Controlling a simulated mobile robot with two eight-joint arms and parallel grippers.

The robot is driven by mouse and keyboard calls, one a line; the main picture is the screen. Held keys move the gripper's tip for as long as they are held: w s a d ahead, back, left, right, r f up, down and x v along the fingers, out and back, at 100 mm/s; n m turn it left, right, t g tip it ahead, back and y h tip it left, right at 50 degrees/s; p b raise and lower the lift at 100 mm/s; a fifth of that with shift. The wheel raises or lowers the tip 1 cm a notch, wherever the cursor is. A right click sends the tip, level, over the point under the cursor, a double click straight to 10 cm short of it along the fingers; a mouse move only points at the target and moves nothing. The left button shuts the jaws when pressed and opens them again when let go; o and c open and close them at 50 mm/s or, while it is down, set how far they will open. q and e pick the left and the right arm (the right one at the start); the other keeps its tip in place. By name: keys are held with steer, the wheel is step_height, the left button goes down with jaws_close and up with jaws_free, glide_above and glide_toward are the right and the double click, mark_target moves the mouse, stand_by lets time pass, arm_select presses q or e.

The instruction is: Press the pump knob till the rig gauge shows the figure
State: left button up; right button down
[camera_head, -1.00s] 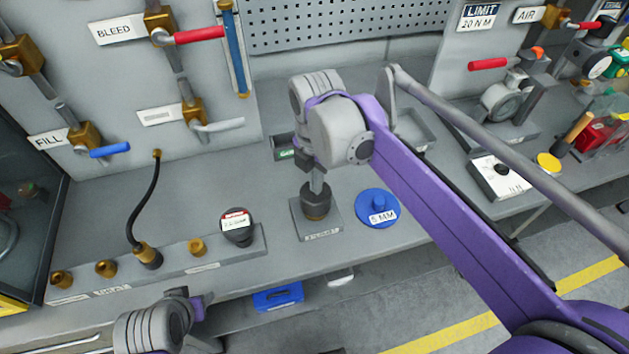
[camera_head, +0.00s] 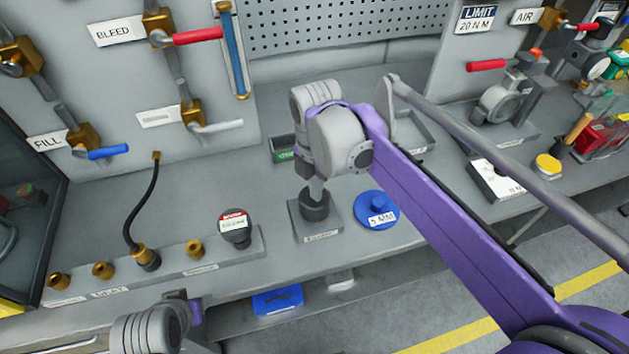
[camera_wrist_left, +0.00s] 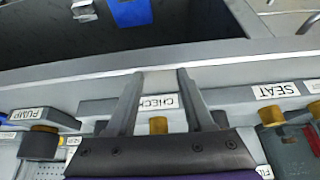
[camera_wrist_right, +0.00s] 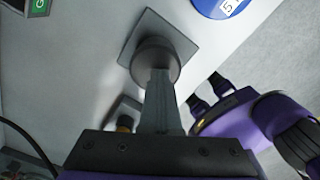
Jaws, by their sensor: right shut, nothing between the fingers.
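The pump knob (camera_head: 315,208) is a dark round knob on a square grey base plate in the middle of the head view. My right gripper (camera_head: 317,188) is shut and empty, pointing down with its tips at the knob's top. In the right wrist view the closed fingers (camera_wrist_right: 158,78) meet the knob (camera_wrist_right: 155,58), seemingly touching. A dark round gauge (camera_head: 236,228) with a red and white display stands on the grey fitting block to the left; its figure is unreadable. My left gripper (camera_wrist_left: 169,74) is open and empty above the bench front, near the CHECK label.
Brass fittings (camera_head: 194,249) and a black hose (camera_head: 130,212) are on the grey block (camera_head: 222,262). A blue disc (camera_head: 376,210) marked 5 MM lies right of the pump. Valves with red and blue handles are on the back panel. A blue box (camera_head: 277,299) sits below the bench edge.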

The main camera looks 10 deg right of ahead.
steer(key=shift+w+a+r+p, duration=0.1)
steer(key=shift+w+r+p, duration=0.1)
steer(key=shift+r+p, duration=0.2)
steer(key=shift+w+r+p, duration=0.2)
steer(key=shift+r+p, duration=0.05)
steer(key=shift+r, duration=0.25)
arm_select(q)
steer(key=shift+w+r+p, duration=0.25)
steer(key=shift+r+p, duration=0.15)
steer(key=shift+r, duration=0.25)
steer(key=shift+w+r+p, duration=0.2)
steer(key=shift+r+p, duration=0.25)
steer(key=shift+r, duration=0.25)
steer(key=shift+w+r+p, duration=0.25)
steer(key=shift+r+p, duration=0.15)
steer(key=shift+r, duration=0.25)
arm_select(e)
steer(key=shift+r, duration=2)
arm_select(q)
steer(key=shift+s+f, duration=0.1)
steer(key=shift+f, duration=0.15)
arm_select(e)
steer(key=shift+f, duration=0.3)
